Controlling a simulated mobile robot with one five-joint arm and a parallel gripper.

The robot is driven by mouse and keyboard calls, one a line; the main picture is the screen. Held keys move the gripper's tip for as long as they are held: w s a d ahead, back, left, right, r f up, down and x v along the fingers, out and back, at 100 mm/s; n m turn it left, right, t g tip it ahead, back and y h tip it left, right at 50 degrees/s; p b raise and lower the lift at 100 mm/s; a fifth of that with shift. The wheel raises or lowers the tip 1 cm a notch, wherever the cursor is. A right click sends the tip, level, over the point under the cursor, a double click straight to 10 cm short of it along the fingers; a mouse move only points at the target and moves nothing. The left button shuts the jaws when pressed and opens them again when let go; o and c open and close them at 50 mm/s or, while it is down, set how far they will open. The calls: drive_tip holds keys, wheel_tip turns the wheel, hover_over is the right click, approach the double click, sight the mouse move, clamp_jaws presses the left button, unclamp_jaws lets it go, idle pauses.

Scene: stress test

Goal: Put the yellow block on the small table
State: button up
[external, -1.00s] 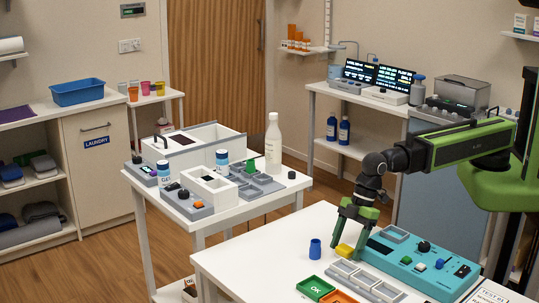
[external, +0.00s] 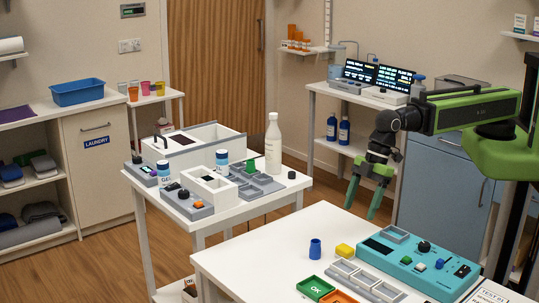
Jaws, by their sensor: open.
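The yellow block (external: 345,251) lies on the white table (external: 240,262) in the foreground, between a small blue cylinder and a teal control panel. My gripper (external: 361,212) is open and empty, with its green fingers pointing down. It hangs above and behind the yellow block, apart from it. A small white table (external: 213,226) stands to the left and carries a white box, bottles and grey trays. The frames do not show for certain which table the task calls small.
The blue cylinder (external: 315,249) stands left of the block. The teal panel (external: 425,262) with knobs is to its right. A grey tray (external: 352,283) and a green OK tray (external: 315,288) lie in front. A tall white bottle (external: 273,145) stands on the left table.

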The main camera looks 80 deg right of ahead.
drive_tip(key=w+d+m+h, duration=0.1)
drive_tip(key=w+d+m, duration=0.1)
drive_tip(key=d, duration=0.8)
drive_tip(key=w+d+f+m+g+h, duration=0.1)
drive_tip(key=d+m, duration=0.2)
drive_tip(key=d, duration=0.7)
drive_tip(key=shift+w+f, duration=0.25)
drive_tip(key=shift+w, duration=0.15)
drive_tip(key=d+m, duration=0.1)
drive_tip(key=d, duration=0.3)
drive_tip(key=s+d+m+g, duration=0.1)
drive_tip(key=d, duration=0.4)
drive_tip(key=s+d+m+g+h, duration=0.1)
drive_tip(key=d+m, duration=0.1)
drive_tip(key=d, duration=0.3)
drive_tip(key=shift+s+d+f, duration=0.15)
drive_tip(key=shift+s, duration=0.1)
drive_tip(key=shift+c, duration=0.9)
